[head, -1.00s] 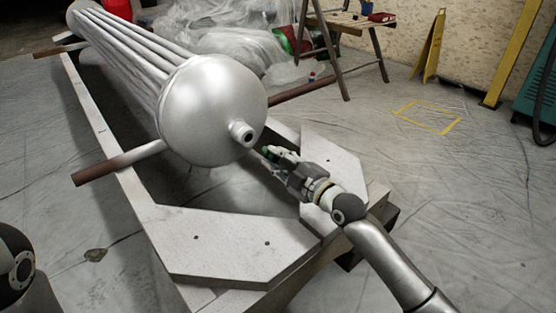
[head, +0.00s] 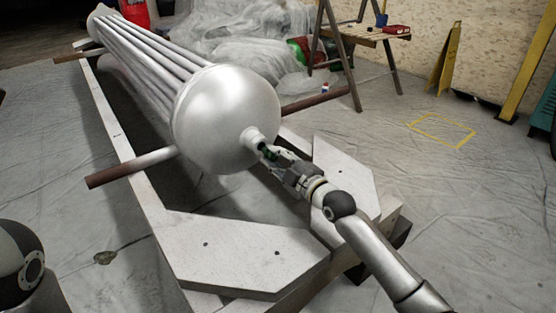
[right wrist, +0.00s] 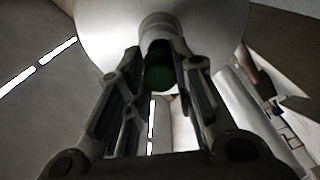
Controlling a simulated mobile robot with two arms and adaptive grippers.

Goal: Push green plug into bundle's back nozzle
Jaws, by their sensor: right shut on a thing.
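The bundle (head: 225,115) is a set of long silver tubes ending in a rounded silver cap. Its back nozzle (head: 252,138) sticks out of the cap toward my right arm; in the right wrist view the nozzle (right wrist: 160,24) is straight ahead of the fingers. My right gripper (head: 274,155) is shut on the green plug (right wrist: 160,68), holding it between the fingertips in line with the nozzle. The plug is at the nozzle's mouth; whether it is inside cannot be told, since the fingers hide part of it. My left gripper is out of view.
The bundle lies over a pale metal frame (head: 235,250) with brown-ended crossbars (head: 130,167). A wooden trestle table (head: 365,35) and plastic sheeting (head: 235,35) are behind. A yellow floor sign (head: 445,60) stands at right. The floor on the right is open.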

